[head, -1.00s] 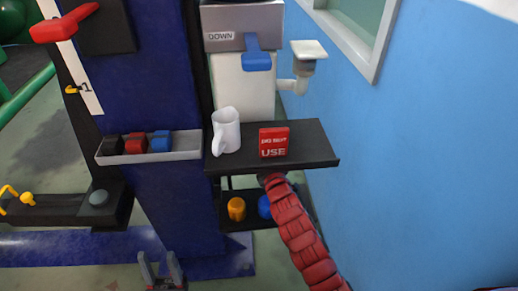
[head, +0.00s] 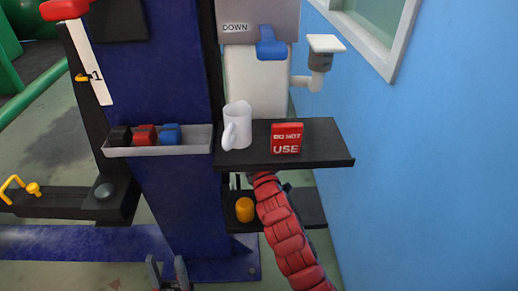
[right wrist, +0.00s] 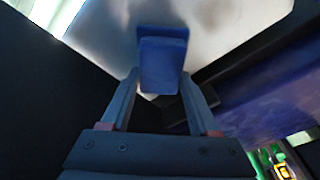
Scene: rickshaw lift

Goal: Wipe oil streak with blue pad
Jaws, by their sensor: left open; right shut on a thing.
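A blue block (right wrist: 162,62), which looks like the blue pad, sits between the fingertips of my right gripper (right wrist: 164,82) in the right wrist view. The gripper is shut on it. Beyond it is a pale surface (right wrist: 105,30) with faint greyish smudging; I cannot tell whether this is the oil streak, or whether the pad touches it. In the head view my red-sleeved right arm (head: 288,235) reaches up under the shelf, which hides its gripper. My left gripper (head: 168,274) is open and empty at the bottom edge, in front of the blue post's base.
A dark shelf (head: 335,157) holds a white mug (head: 237,126) and a red sign (head: 287,138). An orange knob-like thing (head: 245,209) stands on the lower shelf. A grey tray (head: 197,141) holds several coloured blocks. A blue wall (head: 430,180) closes the right side.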

